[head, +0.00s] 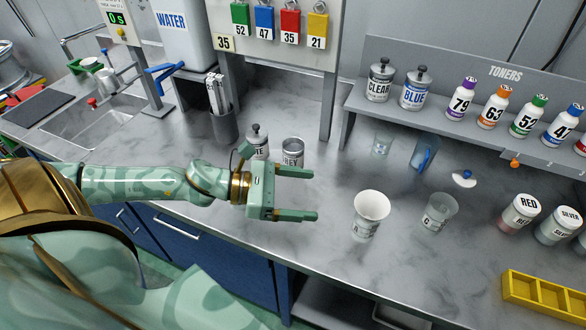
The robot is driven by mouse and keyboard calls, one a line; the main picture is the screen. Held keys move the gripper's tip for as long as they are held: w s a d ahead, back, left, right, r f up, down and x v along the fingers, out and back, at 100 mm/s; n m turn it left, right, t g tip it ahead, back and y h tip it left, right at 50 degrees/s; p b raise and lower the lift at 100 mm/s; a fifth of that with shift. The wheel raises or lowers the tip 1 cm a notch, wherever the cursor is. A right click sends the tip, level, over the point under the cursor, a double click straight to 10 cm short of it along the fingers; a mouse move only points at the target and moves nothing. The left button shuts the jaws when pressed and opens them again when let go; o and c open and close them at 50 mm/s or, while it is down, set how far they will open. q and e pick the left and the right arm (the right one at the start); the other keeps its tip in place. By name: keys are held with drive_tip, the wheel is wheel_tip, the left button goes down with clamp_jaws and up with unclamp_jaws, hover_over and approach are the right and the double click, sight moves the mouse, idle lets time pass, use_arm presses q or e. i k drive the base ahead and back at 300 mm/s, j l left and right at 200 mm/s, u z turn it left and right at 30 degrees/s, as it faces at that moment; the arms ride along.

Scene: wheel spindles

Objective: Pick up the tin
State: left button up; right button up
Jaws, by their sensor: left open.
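A metal tin labelled GREY (292,150) stands upright on the grey marbled counter (320,270), just behind my left gripper. Its lower part is hidden by the gripper's upper finger. A tin with a dark knob lid (257,140) stands to its left, partly hidden behind my gripper; its label is only partly readable. Two more knob-lidded tins, CLEAR (380,82) and BLUE (415,90), stand on the back shelf. My left gripper (314,194) is open and empty, its fingers pointing right over the counter. My right gripper is out of view.
A white cup (370,215) and a clear cup (440,211) stand right of my gripper. Toner bottles (494,106) line the shelf. RED (521,212) and SILVER (558,226) jars and a yellow tray (545,297) are at right. A dark holder (224,125) stands at left.

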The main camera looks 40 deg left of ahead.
sight(293, 148)
drive_tip(key=u, duration=1.15)
